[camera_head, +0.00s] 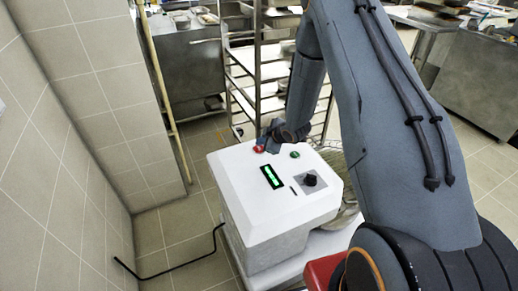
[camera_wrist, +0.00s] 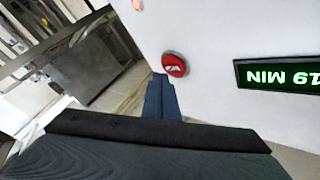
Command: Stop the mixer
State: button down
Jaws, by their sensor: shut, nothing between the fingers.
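The mixer's white control box (camera_head: 235,195) stands low in front of me in the head view. On its top are a red button (camera_head: 259,148), a green button (camera_head: 295,155), a lit green display (camera_head: 271,177) and a black knob (camera_head: 310,180). My gripper (camera_head: 270,139) is shut and empty, just beside the red button. The display (camera_wrist: 280,75) reads "19 MIN", upside down. Whether the fingertips touch the panel, I cannot tell.
A tiled wall (camera_head: 60,150) stands on the left. A black cable (camera_head: 170,270) runs from the box across the floor. A metal rack (camera_head: 245,80) and steel counters (camera_head: 195,65) stand behind. My arm covers much of the right side.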

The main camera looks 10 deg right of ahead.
aim_at(261, 150)
jog(key=shift+f, duration=0.15)
jog(key=shift+f+b, duration=0.25)
jog(key=shift+b, duration=0.05)
jog(key=shift+f+b, duration=0.3)
jog(key=shift+f, duration=0.15)
dwell(0.8)
jog(key=shift+r, duration=0.15)
jog(key=shift+r+p, duration=0.5)
jog(key=shift+r, duration=0.25)
jog(key=shift+r+p, duration=1.5)
jog(key=shift+r, duration=0.95)
